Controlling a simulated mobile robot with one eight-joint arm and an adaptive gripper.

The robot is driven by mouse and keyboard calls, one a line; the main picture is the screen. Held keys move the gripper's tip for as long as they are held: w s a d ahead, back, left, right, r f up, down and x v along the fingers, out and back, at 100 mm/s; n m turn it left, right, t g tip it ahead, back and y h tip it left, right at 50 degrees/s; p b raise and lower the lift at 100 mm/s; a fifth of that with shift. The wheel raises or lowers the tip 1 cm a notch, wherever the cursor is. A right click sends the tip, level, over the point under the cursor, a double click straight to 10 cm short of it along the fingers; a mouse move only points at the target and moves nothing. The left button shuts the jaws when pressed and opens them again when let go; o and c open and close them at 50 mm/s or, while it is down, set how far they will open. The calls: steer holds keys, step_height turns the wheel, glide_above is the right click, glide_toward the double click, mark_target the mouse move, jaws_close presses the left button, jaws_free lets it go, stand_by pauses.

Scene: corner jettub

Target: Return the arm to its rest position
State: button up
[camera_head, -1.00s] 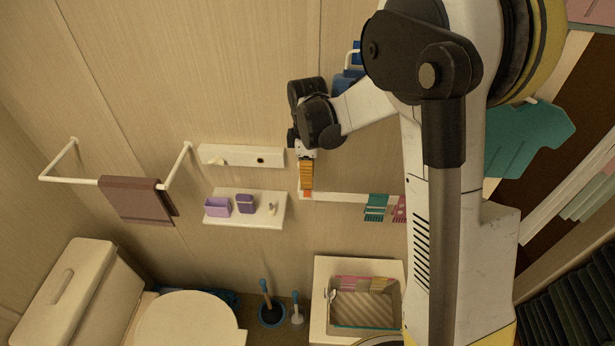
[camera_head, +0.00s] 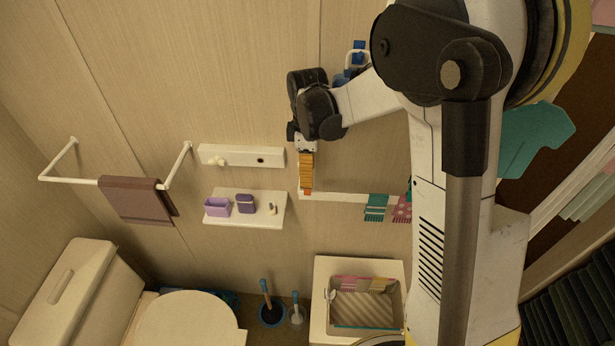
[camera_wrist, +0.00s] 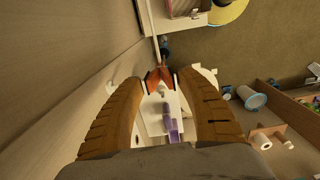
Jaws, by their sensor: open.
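My gripper (camera_head: 307,190) hangs downward from my bent arm in front of the wood-panelled wall, over the left end of a white rail. In the wrist view its orange-brown fingers (camera_wrist: 160,82) stand apart on the two sides, and I see nothing held between them. A white shelf (camera_wrist: 152,125) with purple items shows between and beyond the fingers in that view. My arm covers much of the right side of the head view.
The white wall shelf (camera_head: 262,216) holds a purple box (camera_head: 217,207) and a purple cup. A white rail (camera_head: 345,197) carries small cloths. A towel bar with a brown towel (camera_head: 138,200) is at left.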

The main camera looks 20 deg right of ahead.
step_height(320, 180, up, 10)
steer(key=s+f+m+t+b, duration=0.7)
steer(key=s+f+m+b, duration=0.6)
steer(key=s+f+b, duration=0.7)
steer(key=f+b, duration=0.1)
steer(key=b, duration=0.4)
steer(key=shift+f+m, duration=0.2)
steer(key=shift+m, duration=0.1)
